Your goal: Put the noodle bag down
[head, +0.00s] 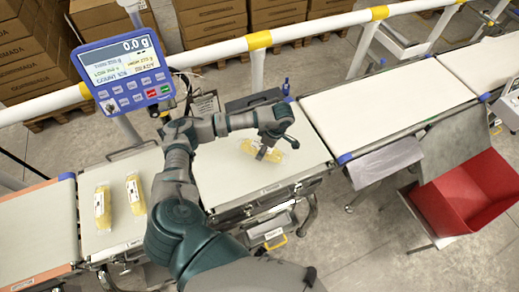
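A yellow noodle bag (247,146) with clear ends lies at or just above the white weighing belt (225,185), in the middle of the head view. My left gripper (264,154) is over this bag, and a dark finger crosses the bag's middle. The hand hides part of the bag, so I cannot tell whether the fingers grip it or whether it rests fully on the belt. Two more yellow noodle bags, one (102,208) at the left and one (135,194) beside it, lie apart on the infeed belt (116,232). My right gripper is not in view.
A blue display unit (122,68) stands behind the belts at upper left. A white rail (215,53) with yellow bands runs behind. An empty white outfeed belt (385,100) extends to the right. A red bin (465,190) stands at the right. Cardboard boxes (35,45) are stacked behind.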

